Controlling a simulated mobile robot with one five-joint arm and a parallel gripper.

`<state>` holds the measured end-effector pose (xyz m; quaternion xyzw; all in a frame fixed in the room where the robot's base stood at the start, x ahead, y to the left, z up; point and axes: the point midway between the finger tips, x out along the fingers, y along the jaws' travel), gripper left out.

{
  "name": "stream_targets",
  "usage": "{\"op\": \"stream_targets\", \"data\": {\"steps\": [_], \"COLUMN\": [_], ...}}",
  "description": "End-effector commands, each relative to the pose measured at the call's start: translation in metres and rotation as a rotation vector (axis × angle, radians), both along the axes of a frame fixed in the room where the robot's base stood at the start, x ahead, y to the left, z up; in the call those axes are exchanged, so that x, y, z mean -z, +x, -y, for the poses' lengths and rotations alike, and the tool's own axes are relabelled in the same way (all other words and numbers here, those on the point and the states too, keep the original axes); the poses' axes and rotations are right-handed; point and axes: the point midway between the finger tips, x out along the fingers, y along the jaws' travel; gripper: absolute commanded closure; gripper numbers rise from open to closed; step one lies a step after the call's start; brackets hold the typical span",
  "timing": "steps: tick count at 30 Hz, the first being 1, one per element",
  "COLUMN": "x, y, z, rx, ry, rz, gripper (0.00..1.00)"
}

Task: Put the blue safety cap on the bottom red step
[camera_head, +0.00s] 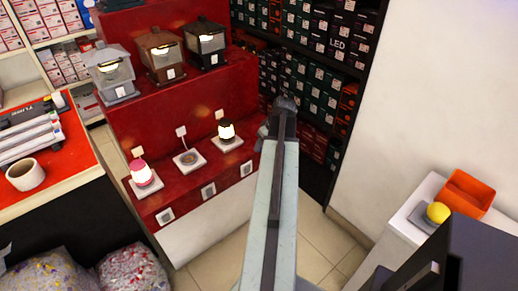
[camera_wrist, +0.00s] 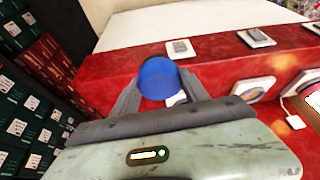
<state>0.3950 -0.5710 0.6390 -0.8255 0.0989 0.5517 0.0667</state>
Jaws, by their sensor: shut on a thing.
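The blue safety cap (camera_wrist: 159,80) is round and smooth in the wrist view. My gripper (camera_wrist: 160,86) is shut on it, one finger at each side. In the wrist view the cap overlaps the edge of the bottom red step (camera_wrist: 108,78); I cannot tell its height above it. In the head view the bottom red step (camera_head: 208,178) runs along the front of the red display. My gripper (camera_head: 284,104) is at the right end of the display there, mostly behind my own arm. The cap cannot be made out in the head view.
Several lanterns (camera_head: 160,52) stand on the upper step. Shelves of boxes (camera_head: 318,75) are close on the right. Tiled floor (camera_head: 318,240) lies in front.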

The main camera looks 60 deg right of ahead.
Motion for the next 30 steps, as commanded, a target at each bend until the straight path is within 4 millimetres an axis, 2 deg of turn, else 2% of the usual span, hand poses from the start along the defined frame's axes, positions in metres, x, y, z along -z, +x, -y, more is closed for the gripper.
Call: {"op": "stream_targets", "data": {"steps": [1,4,7,18,21,24,30], "x": [0.005,0.003,0.003,0.014,0.016,0.017,0.019], "y": [-0.003,-0.004,0.004,0.078,0.093,0.101,0.102], "z": [0.002,0.002,0.011,0.096,0.113,0.121,0.123], "rx": [0.001,0.000,0.000,-0.001,0.000,0.001,0.002], "ry": [0.000,0.000,0.000,-0.001,0.000,0.000,0.000], "rz": [0.001,0.001,0.001,0.001,0.001,0.001,0.001], "gripper": [0.92,0.92,0.92,0.92,0.92,0.92,0.92]}}
